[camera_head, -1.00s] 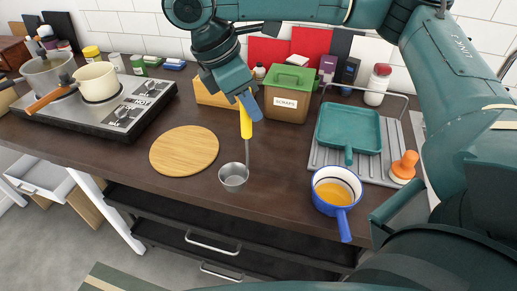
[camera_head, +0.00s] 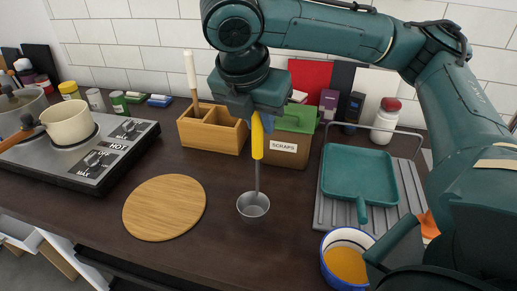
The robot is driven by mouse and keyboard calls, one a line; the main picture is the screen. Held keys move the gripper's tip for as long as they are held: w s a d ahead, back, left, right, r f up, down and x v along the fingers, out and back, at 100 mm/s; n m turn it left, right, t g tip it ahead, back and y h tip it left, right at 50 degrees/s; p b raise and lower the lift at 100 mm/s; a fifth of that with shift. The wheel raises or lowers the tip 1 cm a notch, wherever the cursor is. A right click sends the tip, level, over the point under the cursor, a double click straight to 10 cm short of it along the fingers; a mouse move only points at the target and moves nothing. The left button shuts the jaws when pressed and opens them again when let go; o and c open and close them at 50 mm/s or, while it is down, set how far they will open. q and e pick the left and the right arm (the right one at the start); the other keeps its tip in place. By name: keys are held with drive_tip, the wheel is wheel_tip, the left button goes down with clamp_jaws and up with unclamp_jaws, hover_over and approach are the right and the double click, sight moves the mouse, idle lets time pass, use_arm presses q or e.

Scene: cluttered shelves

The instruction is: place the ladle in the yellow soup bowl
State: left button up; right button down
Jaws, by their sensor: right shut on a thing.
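The ladle has a yellow handle (camera_head: 257,138) and a grey metal cup (camera_head: 253,206). My right gripper (camera_head: 256,113) is shut on the top of the handle, and the ladle hangs nearly upright, cup down, over the counter. I cannot tell the exact gap below the cup. A blue-rimmed pot (camera_head: 327,275) with a pale inside holds yellow-orange soup (camera_head: 346,265). It stands at the lower right, right of the ladle and nearer to me. Its lower right side is cut off or hidden by my arm. My left gripper is not in view.
A round wooden board (camera_head: 164,207) lies left of the ladle. A wooden caddy (camera_head: 210,138) and a green-lidded scraps bin (camera_head: 288,152) stand behind. A teal pan (camera_head: 358,175) sits on a grey rack (camera_head: 325,213). A stove (camera_head: 120,150) with pots is at left.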

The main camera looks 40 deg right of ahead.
sight(259, 137)
drive_tip(key=shift+f+b, duration=0.35)
drive_tip(key=shift+f, duration=1.65)
drive_tip(key=c, duration=1.3)
unclamp_jaws()
